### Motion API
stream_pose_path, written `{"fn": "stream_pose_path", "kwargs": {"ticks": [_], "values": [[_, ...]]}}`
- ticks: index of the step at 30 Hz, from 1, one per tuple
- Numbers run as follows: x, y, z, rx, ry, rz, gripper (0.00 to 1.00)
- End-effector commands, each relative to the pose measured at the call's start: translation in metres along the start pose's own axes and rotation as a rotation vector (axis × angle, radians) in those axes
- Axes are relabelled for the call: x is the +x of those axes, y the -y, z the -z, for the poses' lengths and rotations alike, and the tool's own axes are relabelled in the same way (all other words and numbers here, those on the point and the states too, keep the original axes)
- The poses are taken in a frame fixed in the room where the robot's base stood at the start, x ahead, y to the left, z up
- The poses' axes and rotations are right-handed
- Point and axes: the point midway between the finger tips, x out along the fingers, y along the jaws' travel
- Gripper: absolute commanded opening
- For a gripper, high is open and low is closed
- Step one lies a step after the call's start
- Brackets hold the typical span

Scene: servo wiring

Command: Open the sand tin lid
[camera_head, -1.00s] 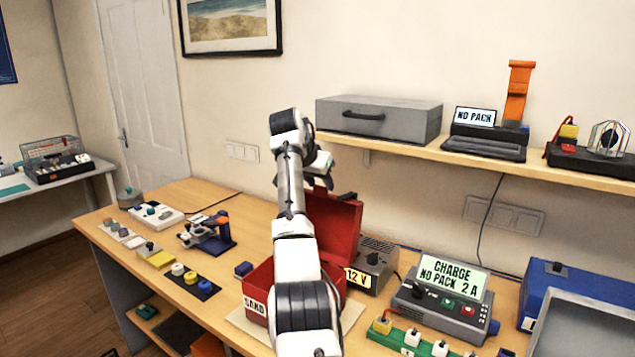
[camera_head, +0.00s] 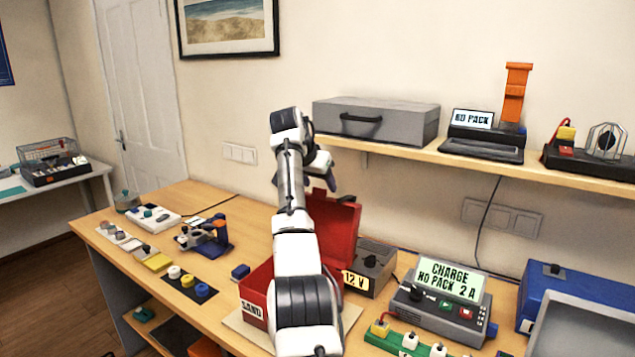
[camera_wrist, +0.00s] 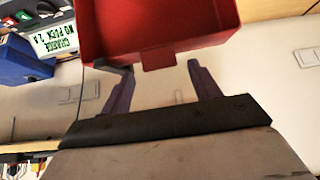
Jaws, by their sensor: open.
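The red sand tin (camera_head: 257,290) stands on the bench with a label reading SAND on its front. Its red lid (camera_head: 338,230) stands raised at the back of the tin. My arm hides much of the tin and its inside. My gripper (camera_head: 318,172) is above the lid's upper edge. In the wrist view the lid (camera_wrist: 155,25) fills the top middle, with a small tab on its edge. The two fingers of my gripper (camera_wrist: 157,80) are spread apart below that edge, with nothing between them.
A grey case (camera_head: 375,120) sits on the wall shelf (camera_head: 470,161) close behind my gripper. A 12 V box (camera_head: 372,268) and a charger (camera_head: 440,300) stand right of the tin. A small blue block (camera_head: 240,271) lies to its left.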

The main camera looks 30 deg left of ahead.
Motion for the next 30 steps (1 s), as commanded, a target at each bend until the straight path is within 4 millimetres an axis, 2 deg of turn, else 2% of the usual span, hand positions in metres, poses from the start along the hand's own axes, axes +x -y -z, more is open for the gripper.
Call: {"fn": "stream_pose_path", "kwargs": {"ticks": [5,8,21,27,30], "values": [[-0.002,0.000,-0.001,-0.001,0.001,0.000,0.62],[-0.012,0.001,-0.002,-0.001,0.000,0.001,0.62],[-0.107,0.000,-0.001,-0.001,-0.001,0.001,0.62],[-0.132,0.000,0.000,0.000,0.000,0.000,0.62],[-0.137,0.000,0.000,0.000,0.001,0.000,0.62]]}}
